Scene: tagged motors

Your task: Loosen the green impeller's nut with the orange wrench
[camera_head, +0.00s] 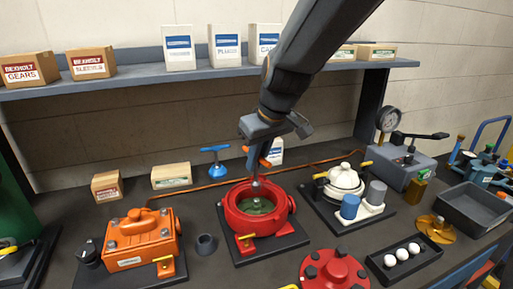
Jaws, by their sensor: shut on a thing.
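The green impeller (258,207) lies inside the open red round housing (237,215) on a dark base plate at the middle of the bench. My gripper (257,150) is above the housing and is shut on the orange wrench (265,154). Only a short orange part of the wrench shows between the jaws. A grey shaft (256,181) reaches from below the gripper down to the impeller's centre. The nut is too small or hidden to make out, and I cannot tell whether the tool touches it.
An orange motor (140,241) stands left and a white-domed unit (344,180) right. A red cover (334,269) lies in front, near a dark tray (410,260) with white balls. A blue T-shaped tool (215,158) stands behind the housing. A shelf (205,76) with boxes spans the back.

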